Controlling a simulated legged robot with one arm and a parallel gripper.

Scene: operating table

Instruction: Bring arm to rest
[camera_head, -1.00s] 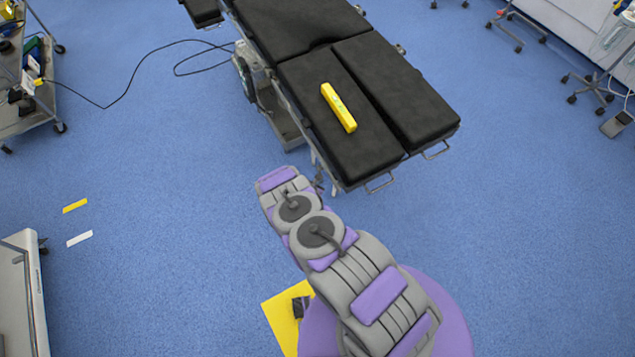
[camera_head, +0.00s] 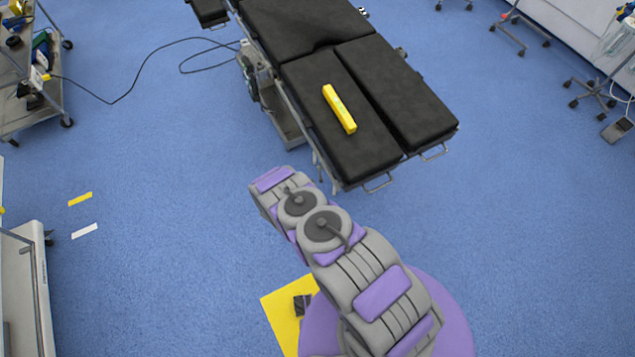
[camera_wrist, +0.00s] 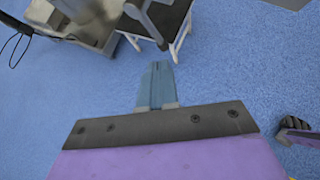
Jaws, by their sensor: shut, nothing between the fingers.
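In the wrist view my gripper (camera_wrist: 156,75) has its two grey-blue fingers together with nothing between them. It points out over blue floor, towards the underside of the operating table (camera_wrist: 165,22). In the head view my arm rises from the bottom and folds forward, its front end short of the operating table's near end (camera_head: 435,112). The gripper itself is hidden there behind the arm. A yellow bar-shaped object (camera_head: 339,109) lies on the black left leg pad of the table, apart from my arm.
A cart (camera_head: 55,100) with items stands at the upper left. A cable (camera_head: 145,65) runs from it to the table base. A white cabinet (camera_head: 22,280) is at the lower left. Wheeled stands (camera_head: 590,88) are at the upper right.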

